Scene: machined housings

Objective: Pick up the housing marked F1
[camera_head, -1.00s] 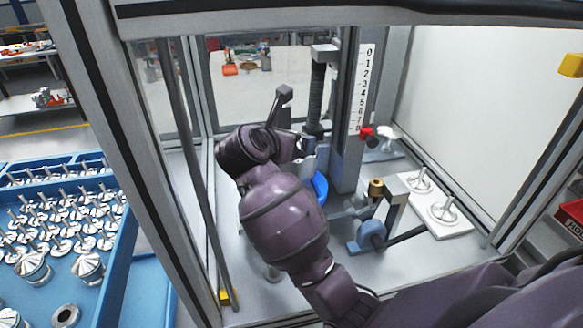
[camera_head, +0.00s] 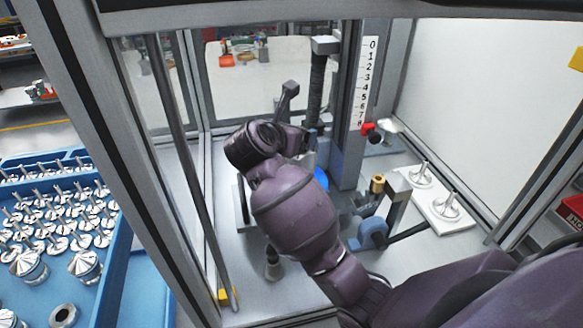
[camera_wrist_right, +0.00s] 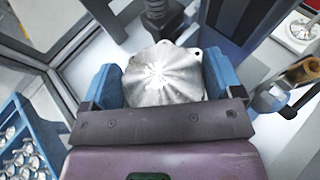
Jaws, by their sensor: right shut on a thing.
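My right gripper (camera_wrist_right: 163,72) has its two blue fingers on either side of a silver, ribbed housing (camera_wrist_right: 165,84) in the right wrist view, and is shut on it. No F1 mark is legible on this housing. In the head view my right arm reaches into the framed enclosure and hides the held housing and most of the gripper. Two more housings with upright stems, one (camera_head: 421,176) behind the other (camera_head: 447,207), stand on a white plate (camera_head: 460,226) at the right. My left gripper is not in view.
A column with a number scale (camera_head: 368,85) stands close behind my right arm. A fixture with a brass-coloured top (camera_head: 377,184) stands to its right. Metal frame posts (camera_head: 115,130) bound the enclosure. A blue tray (camera_head: 150,285) of many metal parts lies outside, left.

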